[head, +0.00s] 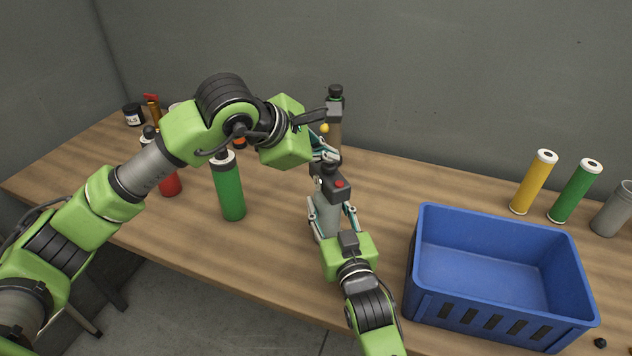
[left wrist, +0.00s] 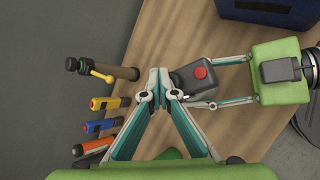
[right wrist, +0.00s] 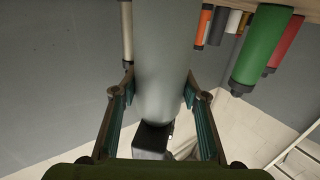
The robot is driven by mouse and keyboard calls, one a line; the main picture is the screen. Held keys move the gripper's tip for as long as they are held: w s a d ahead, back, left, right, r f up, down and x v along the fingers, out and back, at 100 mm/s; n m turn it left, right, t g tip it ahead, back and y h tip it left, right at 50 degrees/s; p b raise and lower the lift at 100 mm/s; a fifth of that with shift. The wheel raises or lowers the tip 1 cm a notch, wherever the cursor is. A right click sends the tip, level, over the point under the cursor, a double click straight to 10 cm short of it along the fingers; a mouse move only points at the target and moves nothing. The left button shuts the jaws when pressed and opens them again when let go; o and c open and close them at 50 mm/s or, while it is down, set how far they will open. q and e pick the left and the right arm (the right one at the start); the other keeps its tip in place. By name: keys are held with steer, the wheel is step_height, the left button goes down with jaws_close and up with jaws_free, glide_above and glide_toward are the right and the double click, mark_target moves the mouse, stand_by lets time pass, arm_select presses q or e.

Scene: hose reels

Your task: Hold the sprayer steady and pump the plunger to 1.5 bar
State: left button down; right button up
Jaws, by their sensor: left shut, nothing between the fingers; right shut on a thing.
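The sprayer, with a grey body (head: 327,213) and a dark head bearing a red button (head: 339,184), stands on the wooden table. My right gripper (head: 334,222) is shut on the body; the right wrist view shows its fingers on both sides of the grey cylinder (right wrist: 164,60). My left gripper (head: 328,158) is shut and empty, just behind and above the head. In the left wrist view its closed fingertips (left wrist: 158,76) are close beside the dark head (left wrist: 190,82); I cannot tell whether they touch it. I cannot make out a plunger handle or a pressure gauge.
A blue crate (head: 500,216) stands right of the sprayer, with yellow (head: 534,183) and green (head: 575,191) cylinders behind it. A green canister (head: 229,190) and a red one (head: 170,184) stand left. A black-capped cylinder with a yellow knob (head: 334,135) stands behind my left gripper.

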mark_target(325, 165)
arm_select(q)
steer(key=shift+s+a+f+g, duration=0.1)
steer(key=shift+a+f+g, duration=0.1)
steer(key=shift+f, duration=0.45)
steer(key=shift+s+a+f+g, duration=0.1)
steer(key=shift+a+f, duration=0.05)
steer(key=shift+f, duration=0.45)
arm_select(e)
steer(key=shift+a+r, duration=0.1)
steer(key=shift+r, duration=0.15)
arm_select(q)
steer(key=shift+w+d+r, duration=0.1)
steer(key=shift+w+r, duration=0.05)
steer(key=shift+r, duration=1.15)
step_height(325, 165, up, 3)
steer(key=shift+f, duration=0.1)
arm_select(e)
steer(key=shift+w+f, duration=0.1)
steer(key=shift+w, duration=0.05)
arm_select(q)
steer(key=shift+r, duration=0.65)
arm_select(e)
steer(key=shift+f, duration=0.15)
steer(key=o, duration=1.5)
arm_select(q)
steer(key=shift+d, duration=0.1)
